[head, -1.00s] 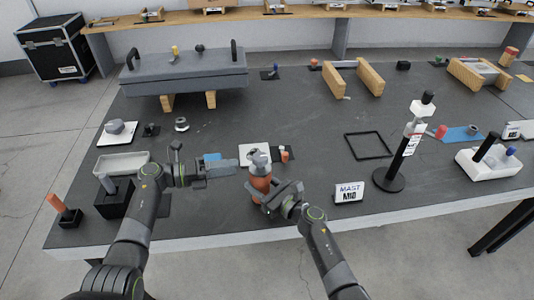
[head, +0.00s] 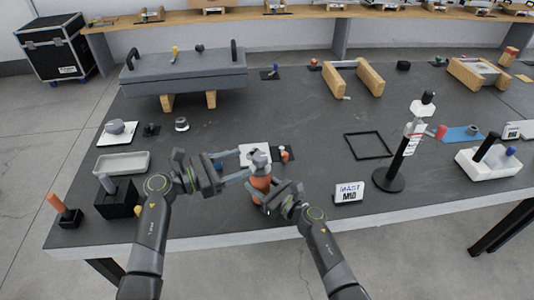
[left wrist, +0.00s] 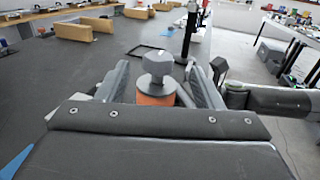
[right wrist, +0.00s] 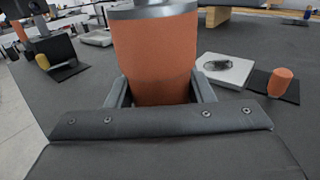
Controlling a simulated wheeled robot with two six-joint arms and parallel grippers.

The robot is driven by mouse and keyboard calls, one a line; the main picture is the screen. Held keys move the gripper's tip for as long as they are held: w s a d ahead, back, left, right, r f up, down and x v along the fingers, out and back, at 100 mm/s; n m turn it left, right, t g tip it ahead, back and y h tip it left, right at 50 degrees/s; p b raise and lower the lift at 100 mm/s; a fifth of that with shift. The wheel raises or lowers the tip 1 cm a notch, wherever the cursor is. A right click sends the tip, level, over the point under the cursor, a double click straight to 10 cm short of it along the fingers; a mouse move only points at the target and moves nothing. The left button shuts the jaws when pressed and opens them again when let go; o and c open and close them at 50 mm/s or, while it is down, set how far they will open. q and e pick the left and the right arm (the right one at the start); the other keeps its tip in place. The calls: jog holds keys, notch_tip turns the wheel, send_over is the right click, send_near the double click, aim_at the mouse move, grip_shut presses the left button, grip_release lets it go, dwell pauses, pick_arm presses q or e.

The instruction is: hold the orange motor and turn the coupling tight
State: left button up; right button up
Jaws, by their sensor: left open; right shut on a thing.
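The orange motor (head: 261,185) stands upright on the dark table. It fills the middle of the right wrist view (right wrist: 155,60), between the jaws. My right gripper (head: 264,192) is shut on it from the right. The grey coupling (head: 258,160) sits on top of the motor; in the left wrist view it is a faceted grey knob (left wrist: 157,65) on a wider collar. My left gripper (head: 240,168) is open, its fingers reaching in from the left at coupling height. In the left wrist view its fingers stand on both sides of the coupling, with small gaps.
A white plate (head: 247,150) lies just behind the motor, with a small orange-topped part (head: 284,155) beside it. A MAST M10 sign (head: 349,192) and a black-based mast (head: 388,180) stand to the right. A grey tray (head: 122,163) lies left.

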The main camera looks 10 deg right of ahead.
aim_at(260, 159)
pick_arm(q)
jog(key=x, duration=0.9)
pick_arm(e)
jog(key=shift+f, duration=0.2)
pick_arm(q)
jog(key=shift+c, duration=0.4)
jog(key=c, duration=0.9)
jog(key=shift+s+f+m+g+h, duration=0.15)
jog(key=shift+m+g+h, duration=0.15)
jog(key=shift+m+g, duration=0.55)
jog(key=shift+d, duration=0.1)
jog(key=o, duration=1)
jog(key=shift+n, duration=0.25)
